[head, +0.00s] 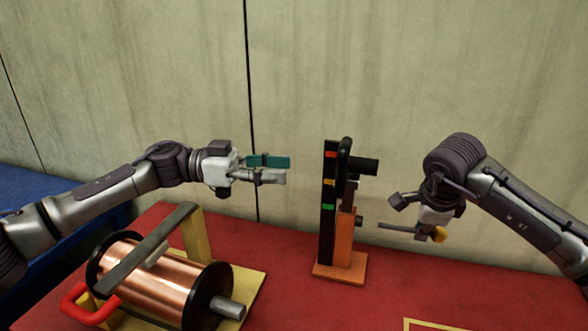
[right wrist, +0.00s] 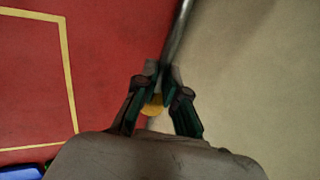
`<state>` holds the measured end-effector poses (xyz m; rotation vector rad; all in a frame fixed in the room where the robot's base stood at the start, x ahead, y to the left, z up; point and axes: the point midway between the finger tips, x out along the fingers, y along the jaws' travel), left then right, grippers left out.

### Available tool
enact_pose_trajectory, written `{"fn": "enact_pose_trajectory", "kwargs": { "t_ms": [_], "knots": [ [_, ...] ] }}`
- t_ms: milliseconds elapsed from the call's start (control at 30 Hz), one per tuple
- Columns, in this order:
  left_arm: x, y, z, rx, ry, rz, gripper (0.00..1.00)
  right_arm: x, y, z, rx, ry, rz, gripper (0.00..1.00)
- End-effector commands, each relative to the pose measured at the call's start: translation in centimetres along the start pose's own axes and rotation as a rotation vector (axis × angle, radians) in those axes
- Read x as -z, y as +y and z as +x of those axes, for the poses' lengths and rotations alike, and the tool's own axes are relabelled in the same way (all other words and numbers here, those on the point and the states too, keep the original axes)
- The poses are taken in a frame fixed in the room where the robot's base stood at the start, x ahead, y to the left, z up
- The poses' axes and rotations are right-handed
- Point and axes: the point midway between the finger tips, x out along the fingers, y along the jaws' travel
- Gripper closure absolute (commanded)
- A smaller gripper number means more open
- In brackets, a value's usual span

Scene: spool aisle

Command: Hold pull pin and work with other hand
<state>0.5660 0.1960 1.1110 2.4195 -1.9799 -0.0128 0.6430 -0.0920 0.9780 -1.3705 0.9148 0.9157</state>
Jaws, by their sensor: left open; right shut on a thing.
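The pull pin is a thin grey metal rod (head: 398,228) with a yellow knob (head: 438,234). My right gripper (head: 424,226) is shut on it and holds it above the red table, to the right of the orange stand (head: 344,240) and apart from it. In the right wrist view the pin's rod (right wrist: 179,32) extends up from between the fingers (right wrist: 163,85), with the yellow knob (right wrist: 152,109) partly hidden behind them. My left gripper (head: 287,170) is open and empty, left of the upright black panel (head: 328,190) with red, yellow and green marks on the stand.
A copper wire spool (head: 150,283) with black flanges sits in a yellow frame at the front left. A grey bar (head: 150,240) crosses above it, and a red handle (head: 88,306) is beside it. A yellow outline (head: 440,325) marks the red table (head: 480,285). A wall stands behind.

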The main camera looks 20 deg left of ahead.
Motion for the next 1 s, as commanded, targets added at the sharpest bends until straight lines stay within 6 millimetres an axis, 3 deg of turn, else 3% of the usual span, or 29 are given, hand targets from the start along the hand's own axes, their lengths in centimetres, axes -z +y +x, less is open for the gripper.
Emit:
{"fn": "enact_pose_trajectory", "kwargs": {
  "t_ms": [467, 800, 1000],
  "knots": [
    [0.1, 0.0, -0.2, 0.000, 0.000, 0.001, 0.53, 0.1, 0.1, 0.1, -0.003, 0.003, 0.001, 1.00],
    [3.5, 0.1, -0.2, -0.001, 0.001, 0.003, 0.53, 0.1, 0.1, 0.1, -0.003, 0.004, 0.001, 1.00],
    [4.0, 0.1, -0.2, -0.001, 0.000, 0.001, 0.53, 0.1, 0.1, 0.1, -0.003, 0.003, 0.001, 1.00]
  ]
}}
